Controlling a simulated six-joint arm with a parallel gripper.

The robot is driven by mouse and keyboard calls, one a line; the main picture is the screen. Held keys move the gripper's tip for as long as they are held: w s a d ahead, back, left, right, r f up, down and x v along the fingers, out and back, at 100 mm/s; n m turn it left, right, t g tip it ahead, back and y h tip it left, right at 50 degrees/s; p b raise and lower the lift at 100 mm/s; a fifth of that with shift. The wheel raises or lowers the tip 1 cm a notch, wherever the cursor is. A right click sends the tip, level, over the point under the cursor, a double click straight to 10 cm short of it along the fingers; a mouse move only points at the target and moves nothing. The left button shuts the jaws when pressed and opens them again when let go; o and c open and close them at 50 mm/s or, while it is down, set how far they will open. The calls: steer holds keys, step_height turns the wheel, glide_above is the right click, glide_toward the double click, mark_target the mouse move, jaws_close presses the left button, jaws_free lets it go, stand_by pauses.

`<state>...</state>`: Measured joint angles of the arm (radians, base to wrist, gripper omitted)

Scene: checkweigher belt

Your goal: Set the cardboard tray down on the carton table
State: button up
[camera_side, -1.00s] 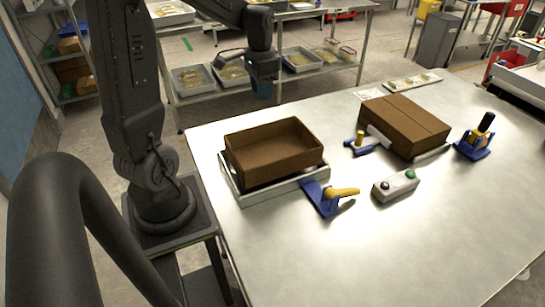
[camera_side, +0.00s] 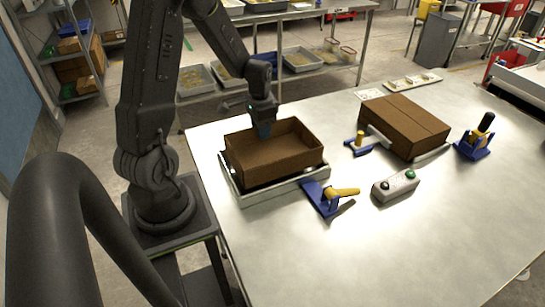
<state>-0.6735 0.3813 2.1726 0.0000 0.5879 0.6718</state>
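The open brown cardboard tray (camera_side: 275,165) sits in a shallow light-grey holder (camera_side: 285,190) on the left part of the metal table. A closed brown carton (camera_side: 405,125) lies on the right part of the table. No surface is labelled as the carton table; the metal table (camera_side: 300,255) carries both.
A blue clamp with a yellow handle (camera_side: 328,197) stands just right of the tray. A second clamp (camera_side: 360,142), a button box (camera_side: 396,185) and a blue clamp with a black handle (camera_side: 476,140) stand farther right. The table's front is clear.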

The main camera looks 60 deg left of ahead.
steer(key=shift+f, duration=0.45)
jaws_close()
steer(key=shift+r, duration=0.1)
